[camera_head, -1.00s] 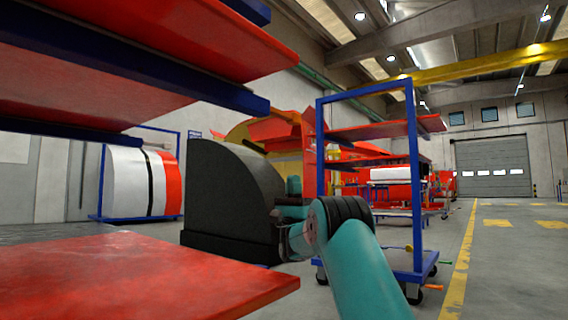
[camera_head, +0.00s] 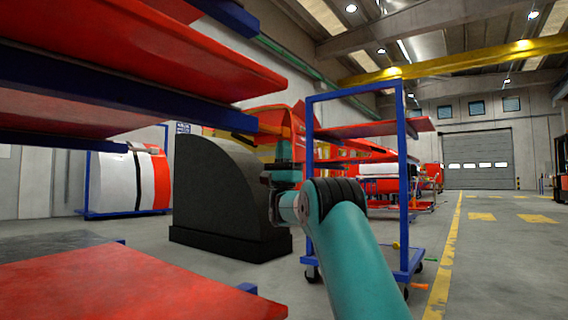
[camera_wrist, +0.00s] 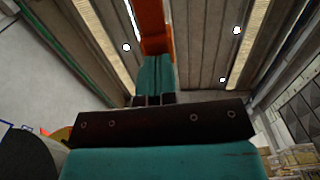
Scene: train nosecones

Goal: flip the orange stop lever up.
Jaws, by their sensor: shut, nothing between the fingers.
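The orange stop lever (camera_head: 271,129) juts out from the end of a dark blue rack beam in the head view, pointing right and roughly level. It also shows as an orange bar (camera_wrist: 154,28) at the top of the wrist view. My gripper (camera_head: 284,148) is shut and empty, pointing up just below the lever's outer end. In the wrist view, its teal fingers (camera_wrist: 154,72) stand together with their tips at the lever's lower end. I cannot tell whether they touch it.
The near rack's red panels (camera_head: 150,60) and blue beams (camera_head: 190,112) fill the left. A dark curved block (camera_head: 225,200) stands behind my gripper. A blue wheeled rack (camera_head: 404,180) is just right of it. Open floor (camera_head: 500,260) lies further right.

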